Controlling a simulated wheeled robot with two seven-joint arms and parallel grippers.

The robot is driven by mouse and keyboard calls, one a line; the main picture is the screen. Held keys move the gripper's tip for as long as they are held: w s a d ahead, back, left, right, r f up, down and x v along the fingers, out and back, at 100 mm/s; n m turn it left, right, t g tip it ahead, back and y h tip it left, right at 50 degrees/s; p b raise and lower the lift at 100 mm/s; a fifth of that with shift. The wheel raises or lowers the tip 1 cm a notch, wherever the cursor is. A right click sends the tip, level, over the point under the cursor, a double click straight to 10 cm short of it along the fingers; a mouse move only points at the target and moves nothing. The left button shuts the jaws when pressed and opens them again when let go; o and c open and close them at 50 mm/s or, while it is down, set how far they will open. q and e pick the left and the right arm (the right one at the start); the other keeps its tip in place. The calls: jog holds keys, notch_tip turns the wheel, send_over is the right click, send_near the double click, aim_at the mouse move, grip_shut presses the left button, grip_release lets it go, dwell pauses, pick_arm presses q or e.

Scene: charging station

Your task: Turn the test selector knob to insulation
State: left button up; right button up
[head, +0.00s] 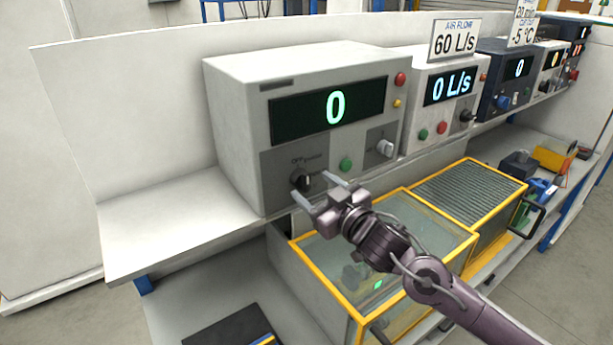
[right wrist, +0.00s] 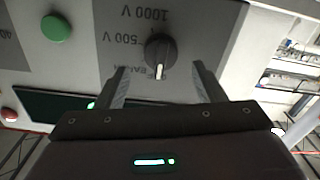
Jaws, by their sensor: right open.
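The black selector knob (head: 302,180) is on the lower left of the front panel of a large light-grey tester (head: 235,105) whose display reads 0. In the right wrist view the knob (right wrist: 160,52) shows upside down, its pale mark pointing down in the picture toward a label partly hidden behind it. Labels reading 500 V and 1000 V sit beside it. My right gripper (head: 316,188) is open and empty in front of the knob. In the right wrist view its fingers (right wrist: 160,78) are spread on either side of the knob's line, apart from it. My left gripper is not in view.
A green button (head: 346,164) and a lever-like switch (head: 386,147) are right of the knob. A yellow-framed glass box (head: 330,270) stands below the shelf under my right arm. More instruments (head: 440,95) stand to the right. The white shelf (head: 170,225) is bare at left.

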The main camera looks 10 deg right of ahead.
aim_at(307, 183)
jog(key=x, duration=0.2)
jog(key=shift+w+a+p, duration=0.15)
jog(key=shift+w+p, duration=0.15)
jog(key=shift+w, duration=0.05)
jog(key=shift+w+a+f, duration=0.15)
jog(key=shift+w+a, duration=0.05)
jog(key=shift+w, duration=0.2)
jog(key=c, duration=1)
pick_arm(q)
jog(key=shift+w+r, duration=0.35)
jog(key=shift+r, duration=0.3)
